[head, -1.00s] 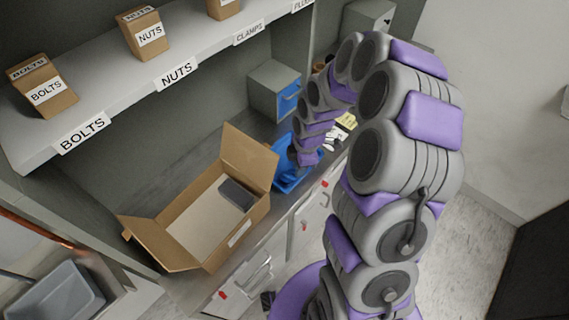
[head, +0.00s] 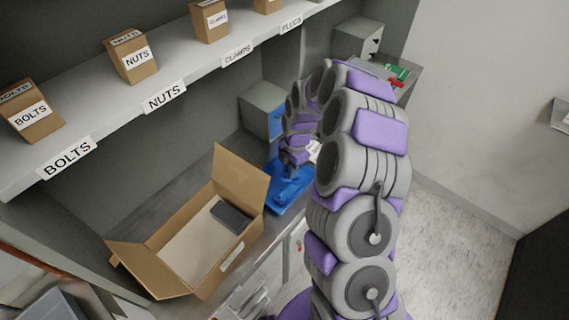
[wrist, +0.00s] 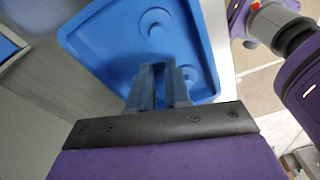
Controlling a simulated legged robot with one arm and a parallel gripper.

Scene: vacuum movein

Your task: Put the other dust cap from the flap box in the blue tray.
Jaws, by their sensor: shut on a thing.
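The blue tray (head: 287,198) sits on the counter to the right of the flap box; it also fills the upper middle of the wrist view (wrist: 95,40). Round blue shapes (wrist: 156,23) show on its floor; I cannot tell whether they are caps or moulded recesses. My gripper (wrist: 159,76) is over the tray, pointing down into it, and its jaws are closed on a small piece, taken as the dust cap, mostly hidden between the fingers. The cardboard flap box (head: 150,243) stands open, with a dark grey block (head: 231,214) inside and no cap visible.
A shelf with labelled cartons (head: 131,56) runs above the counter. A grey cabinet with a blue front (head: 262,103) stands behind the tray. Red and green items (head: 397,75) lie at the far right. The counter behind the box is clear.

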